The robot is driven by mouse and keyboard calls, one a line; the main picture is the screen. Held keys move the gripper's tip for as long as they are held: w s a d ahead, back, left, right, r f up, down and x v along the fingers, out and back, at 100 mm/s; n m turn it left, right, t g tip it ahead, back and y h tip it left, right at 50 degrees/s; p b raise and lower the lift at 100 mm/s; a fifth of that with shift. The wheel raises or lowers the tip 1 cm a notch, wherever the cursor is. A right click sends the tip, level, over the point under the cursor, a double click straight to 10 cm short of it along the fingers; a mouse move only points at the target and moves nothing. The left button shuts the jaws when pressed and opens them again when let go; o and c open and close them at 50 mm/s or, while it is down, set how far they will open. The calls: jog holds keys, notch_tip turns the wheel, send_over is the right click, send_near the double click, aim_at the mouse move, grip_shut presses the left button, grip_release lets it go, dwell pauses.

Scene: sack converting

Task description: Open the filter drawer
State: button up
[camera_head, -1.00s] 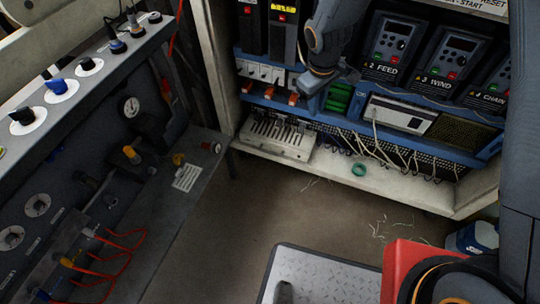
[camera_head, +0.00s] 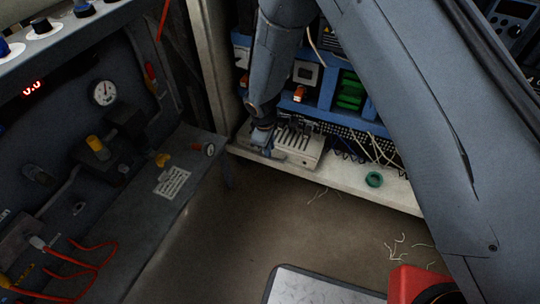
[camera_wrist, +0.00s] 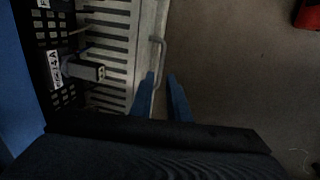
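The filter drawer appears to be the pale slotted unit (camera_head: 298,146) on the cabinet floor; it looks shut. In the wrist view its slotted face (camera_wrist: 112,45) is on the left, with a thin bar handle (camera_wrist: 162,48) along its right edge. My gripper (camera_wrist: 161,77) is open, with two blue fingers apart. The handle's lower end lies at or between the fingertips in that view; I cannot tell whether they touch it. In the head view my gripper (camera_head: 264,150) is low at the unit's left end, and its fingertips are hard to make out.
A grey connector (camera_wrist: 82,70) with a label is beside the slotted face. A green tape roll (camera_head: 374,179) and loose wires lie on the cabinet ledge. A side panel with a gauge (camera_head: 103,92) and red hoses stands left. The floor (camera_head: 240,220) in front is mostly clear.

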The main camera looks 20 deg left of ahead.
jog(key=f, duration=0.1)
jog(key=f+b, duration=0.1)
jog(key=f, duration=0.1)
jog(key=w+f, duration=0.1)
jog(key=f, duration=0.1)
grip_shut()
dwell(1.4)
